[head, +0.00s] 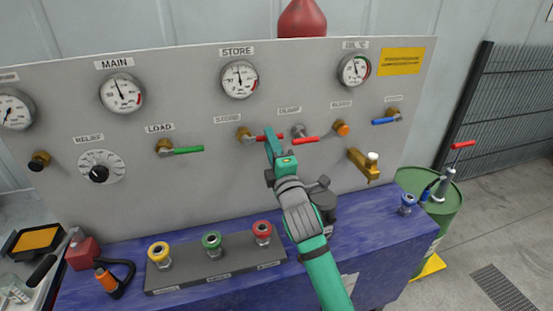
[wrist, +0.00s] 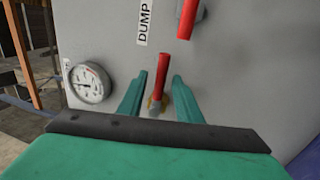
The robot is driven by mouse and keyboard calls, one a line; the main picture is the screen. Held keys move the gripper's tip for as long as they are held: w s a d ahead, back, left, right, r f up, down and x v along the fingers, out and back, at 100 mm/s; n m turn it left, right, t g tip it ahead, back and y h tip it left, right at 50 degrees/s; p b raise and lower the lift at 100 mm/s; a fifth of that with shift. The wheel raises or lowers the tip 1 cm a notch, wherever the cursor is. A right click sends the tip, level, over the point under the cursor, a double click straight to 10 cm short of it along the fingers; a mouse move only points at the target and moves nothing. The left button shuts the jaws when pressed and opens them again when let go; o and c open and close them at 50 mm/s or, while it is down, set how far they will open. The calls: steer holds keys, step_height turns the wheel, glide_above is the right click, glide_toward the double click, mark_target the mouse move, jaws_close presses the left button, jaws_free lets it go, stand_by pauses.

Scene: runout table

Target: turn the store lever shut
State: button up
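The store lever (head: 262,136) has a red handle on a brass valve body, under the STORE gauge on the grey panel. Its handle lies level and points right, partly hidden by my gripper in the head view. In the wrist view the store lever (wrist: 159,72) stands between my fingers, with its brass body near their base line. My gripper (head: 270,140) is at the lever; in the wrist view my gripper (wrist: 158,90) is open, one finger on each side of the handle. I see a gap on both sides.
The dump lever (head: 305,140), also red, is close on the right and shows above in the wrist view (wrist: 188,16). The green load lever (head: 187,150) is to the left. A blue bench (head: 375,240) with colored couplings stands below the panel.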

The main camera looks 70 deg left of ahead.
steer(key=d+f, duration=0.1)
steer(key=d, duration=0.7)
steer(key=shift+d+f, duration=0.15)
steer(key=shift+f, duration=0.15)
stand_by(0.3)
